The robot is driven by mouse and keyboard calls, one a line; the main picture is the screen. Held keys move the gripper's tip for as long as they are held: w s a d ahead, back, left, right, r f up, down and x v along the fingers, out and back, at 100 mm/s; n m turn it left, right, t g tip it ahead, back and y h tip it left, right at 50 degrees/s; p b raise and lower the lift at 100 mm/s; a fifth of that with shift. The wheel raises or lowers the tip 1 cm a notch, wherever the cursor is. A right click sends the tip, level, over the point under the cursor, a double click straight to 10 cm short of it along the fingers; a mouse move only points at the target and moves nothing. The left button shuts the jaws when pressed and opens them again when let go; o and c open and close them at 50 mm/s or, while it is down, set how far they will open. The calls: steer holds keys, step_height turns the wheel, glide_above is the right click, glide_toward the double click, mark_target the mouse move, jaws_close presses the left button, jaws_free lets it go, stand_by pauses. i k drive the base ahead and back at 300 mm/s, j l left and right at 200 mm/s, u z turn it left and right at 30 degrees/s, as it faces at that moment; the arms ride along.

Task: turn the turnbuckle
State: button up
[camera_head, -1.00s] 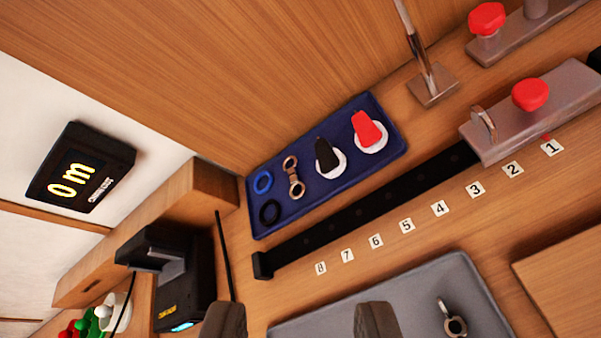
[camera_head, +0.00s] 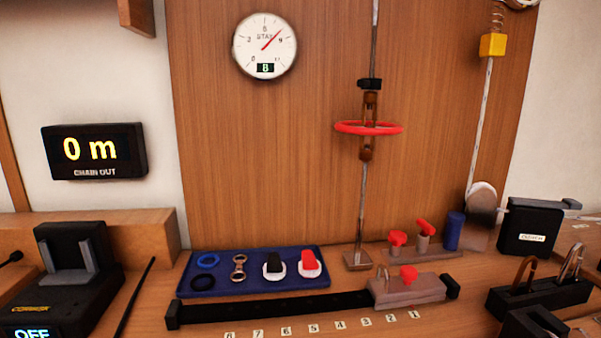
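The turnbuckle (camera_head: 369,100) stands upright on a thin metal rod in front of the wooden wall, right of centre. It has a brownish frame body and a red ring handwheel (camera_head: 350,127) around its middle. A black block (camera_head: 369,84) sits just above it. The rod (camera_head: 362,205) runs down to a square metal foot (camera_head: 358,261) on the bench. A round white dial marked STAY (camera_head: 264,46) hangs up and left of it, its red needle pointing up and right, its small green display reading 8. My gripper is not in view.
A blue tray (camera_head: 315,283) with rings, a shackle-like link and black and red pieces lies below left. A black rail (camera_head: 250,309) and a grey block with a red knob (camera_head: 425,290) lie in front. Black racks (camera_head: 540,293) stand at right. Space before the handwheel looks clear.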

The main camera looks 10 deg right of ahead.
mark_target(374, 129)
steer(key=k+j+z, duration=0.1)
steer(key=j+z, duration=0.15)
steer(key=j, duration=0.15)
steer(key=k+j+z, duration=0.25)
steer(key=j+z, duration=0.25)
steer(key=j, duration=0.2)
steer(key=k+j+z, duration=0.25)
